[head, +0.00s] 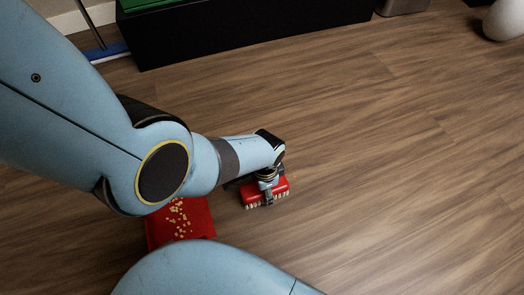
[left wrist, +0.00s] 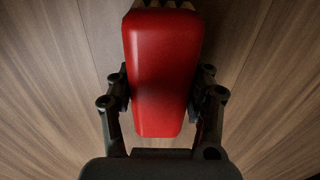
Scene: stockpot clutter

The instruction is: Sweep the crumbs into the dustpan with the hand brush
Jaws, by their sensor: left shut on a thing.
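The hand brush (head: 281,187) is red with pale bristles and is low at the floor, bristles down. My left gripper (head: 268,188) is shut on it. In the left wrist view the brush's red body (left wrist: 160,70) sits between the two dark fingers, with bristle tips at the top edge. The red dustpan (head: 203,222) lies on the floor to the left of the brush, partly hidden by my arms. Several pale crumbs (head: 178,214) lie in it. I cannot tell whether the bristles touch the floor. My right gripper is not in view.
The wooden floor (head: 400,160) is open to the right of the brush. A long black box (head: 250,35) with a green top stands at the back. A blue broom head (head: 108,52) is at the back left. A pale rounded object (head: 506,20) is at the top right.

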